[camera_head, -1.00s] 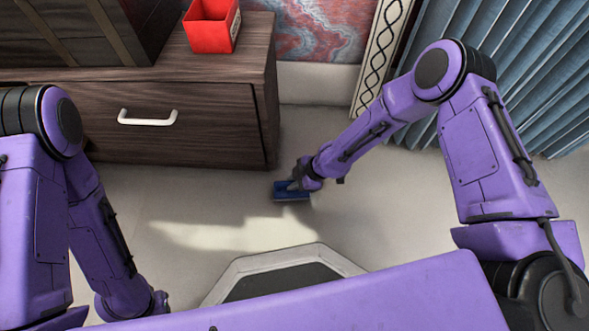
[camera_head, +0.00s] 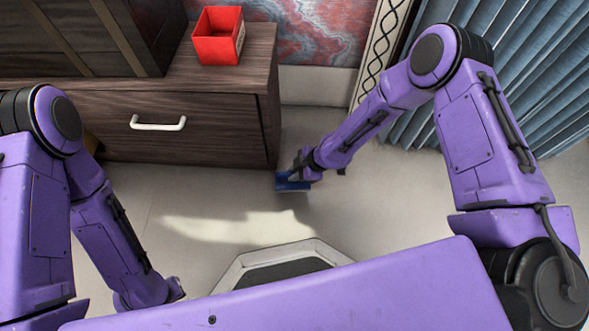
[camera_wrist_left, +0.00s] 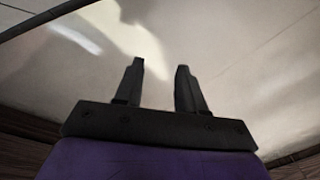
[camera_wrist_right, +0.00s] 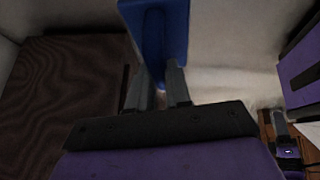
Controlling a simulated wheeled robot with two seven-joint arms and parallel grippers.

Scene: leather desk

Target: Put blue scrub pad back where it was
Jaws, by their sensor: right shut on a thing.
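The blue scrub pad (camera_head: 291,186) is in my right gripper (camera_head: 299,177), in front of the right corner of the wooden cabinet. In the right wrist view the pad (camera_wrist_right: 160,30) stretches out beyond the two fingertips of the right gripper (camera_wrist_right: 160,92), which are shut on its near end. My left gripper (camera_wrist_left: 159,75) is open and empty in the left wrist view, with bare pale floor beyond its parted fingers. In the head view the left gripper is mostly hidden at the end of the left arm.
A dark wooden cabinet (camera_head: 190,125) with a white handle (camera_head: 158,124) stands at the left. A red open box (camera_head: 218,40) sits on its top, beside a darker case. Blue curtains (camera_head: 540,75) hang at the right. The pale floor between is clear.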

